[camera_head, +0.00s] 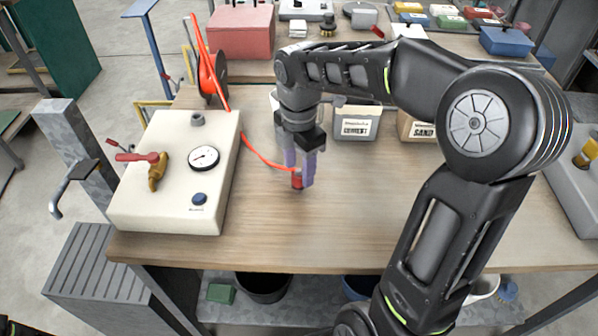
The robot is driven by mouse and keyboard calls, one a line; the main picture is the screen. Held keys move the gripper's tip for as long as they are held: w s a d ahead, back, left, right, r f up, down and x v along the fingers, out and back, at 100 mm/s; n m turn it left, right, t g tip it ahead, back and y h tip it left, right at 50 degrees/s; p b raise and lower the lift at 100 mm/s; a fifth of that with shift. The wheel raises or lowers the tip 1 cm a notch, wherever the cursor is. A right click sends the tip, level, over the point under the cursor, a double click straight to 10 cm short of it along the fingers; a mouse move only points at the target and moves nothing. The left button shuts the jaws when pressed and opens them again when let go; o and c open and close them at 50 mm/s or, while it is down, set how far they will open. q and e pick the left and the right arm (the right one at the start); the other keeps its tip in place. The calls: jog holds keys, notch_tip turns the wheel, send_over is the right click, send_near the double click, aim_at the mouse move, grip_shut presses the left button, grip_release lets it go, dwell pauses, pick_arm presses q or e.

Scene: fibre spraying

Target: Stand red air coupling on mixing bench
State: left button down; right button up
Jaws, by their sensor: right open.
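The red air coupling (297,181) is at the end of a red hose. It looks upright on the wooden mixing bench (345,215), left of the bench's middle. My right gripper (299,172) points down with its purple fingers around the coupling. The fingers are open, and one of them partly hides the coupling. Whether a finger touches it I cannot tell. My left gripper is not in view.
A cream box with a gauge (204,158) and red-handled valve stands at the bench's left end. The red hose (258,153) runs from a reel. The cement bin (355,122) and sand bin (412,128) stand behind. The bench front is clear.

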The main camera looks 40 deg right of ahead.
aim_at(299, 170)
notch_tip(299, 170, up, 10)
jog(key=shift+p, duration=0.35)
jog(key=shift+f, duration=0.15)
